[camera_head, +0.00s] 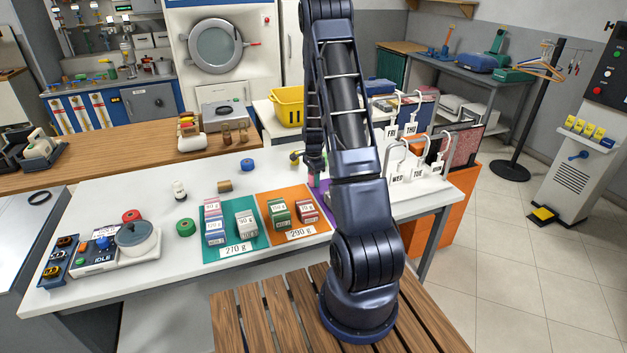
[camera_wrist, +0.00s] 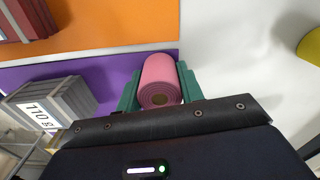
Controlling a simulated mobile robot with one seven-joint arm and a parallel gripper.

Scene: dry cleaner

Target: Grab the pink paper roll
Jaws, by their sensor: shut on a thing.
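The pink paper roll (camera_wrist: 160,75) lies between the two green fingers of my gripper (camera_wrist: 161,92) in the wrist view, its round end with a brown core facing the camera. The fingers touch it on both sides. In the head view my gripper (camera_head: 313,168) points down at the right part of the white table, by the edge of the purple mat. The roll is mostly hidden there behind my gripper and arm. Whether it still rests on the table is hard to tell.
A grey block labelled 110 g (camera_wrist: 52,106) sits on the purple mat (camera_wrist: 95,68) left of my gripper. The orange mat (camera_head: 265,207) with green and red packs is close by. White hanger stands (camera_head: 395,166) stand to the right. A yellow object (camera_wrist: 312,46) lies at the right.

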